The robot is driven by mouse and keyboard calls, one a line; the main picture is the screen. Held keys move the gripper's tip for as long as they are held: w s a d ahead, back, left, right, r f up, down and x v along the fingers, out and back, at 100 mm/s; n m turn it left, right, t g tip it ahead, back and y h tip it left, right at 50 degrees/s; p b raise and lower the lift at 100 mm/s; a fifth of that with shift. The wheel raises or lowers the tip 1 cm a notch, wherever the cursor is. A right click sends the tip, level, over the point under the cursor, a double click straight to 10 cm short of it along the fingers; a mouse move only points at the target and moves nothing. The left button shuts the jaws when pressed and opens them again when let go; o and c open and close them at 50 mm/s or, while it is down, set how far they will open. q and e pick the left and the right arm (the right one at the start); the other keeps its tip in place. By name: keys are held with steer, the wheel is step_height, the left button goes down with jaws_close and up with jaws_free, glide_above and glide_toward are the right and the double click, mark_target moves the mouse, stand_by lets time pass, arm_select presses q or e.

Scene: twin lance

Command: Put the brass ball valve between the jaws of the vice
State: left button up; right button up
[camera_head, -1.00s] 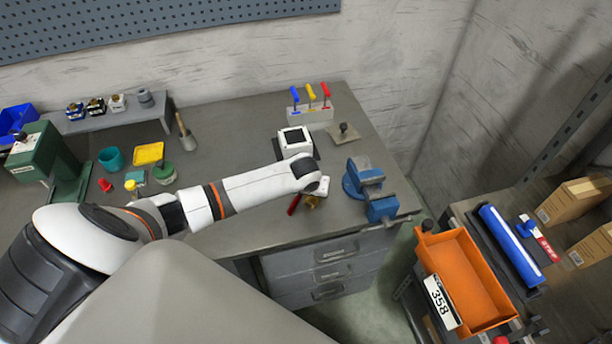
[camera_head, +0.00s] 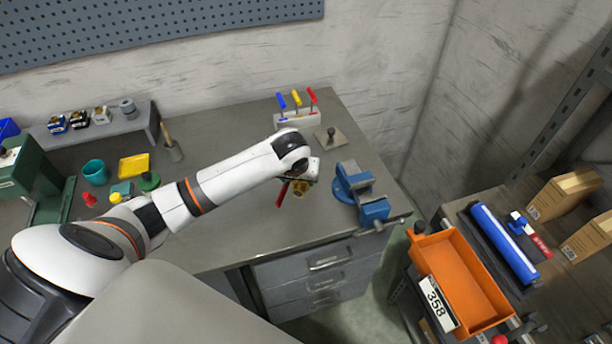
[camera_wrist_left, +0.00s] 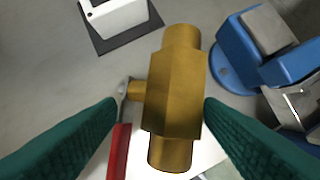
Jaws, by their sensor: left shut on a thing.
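The brass ball valve (camera_head: 300,188) has a red lever handle (camera_head: 282,194). My left gripper (camera_head: 308,177) is shut on it and holds it over the bench, left of the vice. In the left wrist view the brass body (camera_wrist_left: 174,95) lies between the two green fingers, with the red handle (camera_wrist_left: 118,152) at lower left. The blue vice (camera_head: 354,185) stands near the bench's right front corner. It also shows in the left wrist view (camera_wrist_left: 232,50), at upper right, apart from the valve. My right gripper is not in view.
A block with coloured-handled tools (camera_head: 297,119) and a flat plate with a knob (camera_head: 331,138) are at the back. A white box (camera_wrist_left: 118,14) shows in the left wrist view. An orange bin (camera_head: 464,280) stands right of the bench. The bench front (camera_head: 270,235) is clear.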

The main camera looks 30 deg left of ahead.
arm_select(q)
steer(key=shift+r, duration=0.65)
steer(key=shift+w+d+r, duration=0.1)
steer(key=shift+d, duration=0.05)
steer(key=s+d+r+m+h+b, duration=0.1)
steer(key=s+d+r+m+b, duration=0.3)
steer(key=d, duration=0.8)
steer(key=s+r+b, duration=0.2)
steer(key=s+r, duration=0.1)
steer(key=r, duration=0.1)
steer(key=shift+d+r+m+t+h, duration=0.15)
steer(key=shift+d+m+t+h, duration=0.15)
steer(key=shift+d+h, duration=0.1)
steer(key=shift+a, duration=0.1)
